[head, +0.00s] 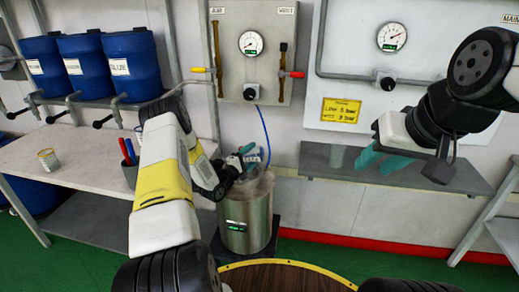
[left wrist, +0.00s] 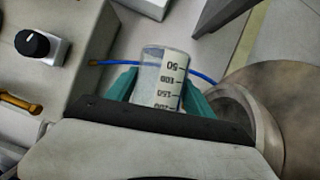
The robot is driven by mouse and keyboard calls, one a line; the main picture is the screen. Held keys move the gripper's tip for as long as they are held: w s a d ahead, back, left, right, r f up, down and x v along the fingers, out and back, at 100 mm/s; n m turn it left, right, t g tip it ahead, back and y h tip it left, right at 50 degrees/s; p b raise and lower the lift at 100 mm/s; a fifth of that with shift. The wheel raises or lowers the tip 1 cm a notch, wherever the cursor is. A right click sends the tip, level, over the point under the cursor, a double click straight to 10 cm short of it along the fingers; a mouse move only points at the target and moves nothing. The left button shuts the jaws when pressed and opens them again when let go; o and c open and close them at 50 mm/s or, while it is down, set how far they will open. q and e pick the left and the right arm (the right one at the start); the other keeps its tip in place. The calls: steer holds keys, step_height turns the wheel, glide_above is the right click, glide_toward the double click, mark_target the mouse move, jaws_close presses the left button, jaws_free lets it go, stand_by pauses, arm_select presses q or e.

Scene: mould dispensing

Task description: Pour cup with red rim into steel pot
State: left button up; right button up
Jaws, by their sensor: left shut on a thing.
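The steel pot (head: 237,225) stands on a dark base in the middle of the head view, with a small green display on its front. My left gripper (head: 238,165) is above the pot, shut on a clear measuring cup (head: 254,154). In the left wrist view, the cup (left wrist: 160,75) sits between the teal fingers (left wrist: 160,88), its printed scale upside down. No red rim can be made out on it. The pot's round opening (left wrist: 240,105) lies just right of the cup there. My right gripper (head: 382,162) is open and empty, away at the right.
A table (head: 85,157) at the left holds a small can (head: 48,160) and a holder with red and blue pens (head: 128,152). Blue drums (head: 130,65) stand behind it. A gauge panel (head: 253,50) and a blue hose (head: 266,130) are behind the pot. A grey shelf (head: 330,160) is at right.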

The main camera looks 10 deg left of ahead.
stand_by(0.5)
arm_select(q)
steer(key=shift+n, duration=0.6)
stand_by(6.9)
